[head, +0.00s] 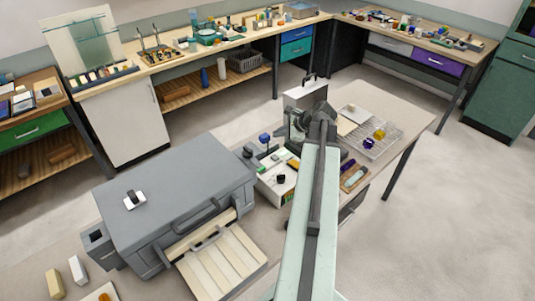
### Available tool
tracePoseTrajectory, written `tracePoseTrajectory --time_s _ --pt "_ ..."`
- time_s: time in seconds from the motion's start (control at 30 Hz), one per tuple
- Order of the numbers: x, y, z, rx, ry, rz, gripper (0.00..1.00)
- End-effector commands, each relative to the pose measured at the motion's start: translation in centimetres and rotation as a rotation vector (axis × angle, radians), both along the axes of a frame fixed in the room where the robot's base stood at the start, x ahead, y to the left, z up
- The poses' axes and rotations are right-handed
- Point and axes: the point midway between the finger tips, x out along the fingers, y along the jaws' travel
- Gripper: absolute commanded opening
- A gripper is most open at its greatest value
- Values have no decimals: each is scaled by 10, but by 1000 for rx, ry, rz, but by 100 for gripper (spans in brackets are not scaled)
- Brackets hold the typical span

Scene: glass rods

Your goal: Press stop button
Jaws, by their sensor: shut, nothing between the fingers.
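A white control box (268,187) sits on the bench between the grey kiln-like box and my arm. Small green, orange and dark parts show on it, with a dark knob (281,179) at its front. I cannot tell which part is the stop button; my arm may hide some of the box. My arm reaches up from the bottom centre, and my gripper (300,122) is at its far end, dark, small and beyond the box. It is shut and empty, apart from the box.
The grey kiln-like box (175,190) stands left, with a slatted tray (222,262) before it. A wire rack (372,138) with yellow and blue pieces lies right of my gripper. A pale case (305,92) stands behind it. Open floor lies at right.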

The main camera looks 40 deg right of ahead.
Motion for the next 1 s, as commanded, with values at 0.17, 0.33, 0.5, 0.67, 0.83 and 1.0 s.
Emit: tracePoseTrajectory --time_s 0.17,0.33,0.5,0.67,0.83,1.0 --pt "3 3 0 -1 1 8 0" --pt "5 5 -7 -1 1 12 0" --pt "5 6 -26 -1 1 13 0" --pt "5 6 -51 -2 1 14 0" --pt "5 6 -76 -2 1 14 0" --pt "5 6 -89 -2 1 14 0"
